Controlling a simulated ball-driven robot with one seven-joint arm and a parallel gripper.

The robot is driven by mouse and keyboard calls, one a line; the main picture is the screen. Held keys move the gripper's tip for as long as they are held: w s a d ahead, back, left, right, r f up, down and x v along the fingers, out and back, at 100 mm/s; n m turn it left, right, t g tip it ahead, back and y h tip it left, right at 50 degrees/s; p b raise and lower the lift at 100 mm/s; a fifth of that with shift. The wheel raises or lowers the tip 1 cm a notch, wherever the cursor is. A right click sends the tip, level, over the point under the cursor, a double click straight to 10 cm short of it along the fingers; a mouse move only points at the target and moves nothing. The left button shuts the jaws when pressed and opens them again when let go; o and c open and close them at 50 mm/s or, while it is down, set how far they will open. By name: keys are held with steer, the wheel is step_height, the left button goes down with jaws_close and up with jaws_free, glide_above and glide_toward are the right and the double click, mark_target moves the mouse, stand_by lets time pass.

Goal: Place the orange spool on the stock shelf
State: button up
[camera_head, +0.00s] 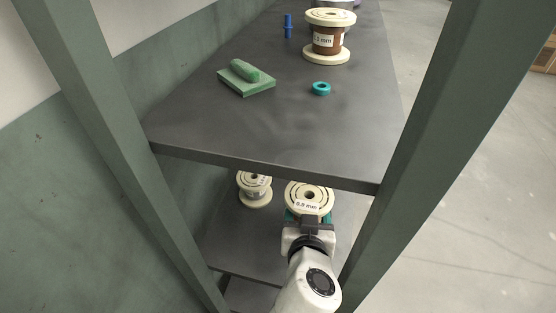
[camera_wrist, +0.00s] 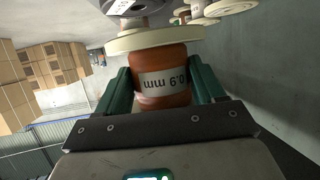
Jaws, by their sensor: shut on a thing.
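The orange spool (camera_wrist: 160,62) has an orange-brown winding, cream flanges and a white 0.9 mm label, upside down in the wrist view. My gripper's green fingers (camera_wrist: 162,88) are shut on its winding, one on each side. In the head view the spool (camera_head: 309,193) shows its cream top flange and label at the lower shelf level. My gripper (camera_head: 308,216) is at its near side. The stock shelf is a dark grey rack with an upper board (camera_head: 230,130) and a lower board (camera_head: 232,258). Whether the spool touches the lower board cannot be told.
A smaller cream spool (camera_head: 255,188) stands left of the held one. The upper board carries a brown spool (camera_head: 327,38), a green block (camera_head: 246,78), a teal ring (camera_head: 320,88) and a blue item (camera_head: 288,26). Green posts (camera_head: 420,120) flank the opening.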

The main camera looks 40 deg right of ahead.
steer(key=w+a+f, duration=0.4)
steer(key=w+a+f+b, duration=0.1)
steer(key=w+a+f, duration=0.3)
steer(key=w+a, duration=0.1)
steer(key=shift+w+f, duration=0.25)
steer(key=shift+w+a+f+b, duration=0.2)
steer(key=shift+w+f+b, duration=0.1)
steer(key=shift+f, duration=0.15)
steer(key=shift+w+a+f, duration=0.1)
steer(key=shift+a+f, duration=0.05)
steer(key=shift+f, duration=1.6)
steer(key=shift+f+b, duration=0.1)
steer(key=shift+b, duration=0.2)
steer(key=o, duration=1.4)
steer(key=shift+c, duration=0.2)
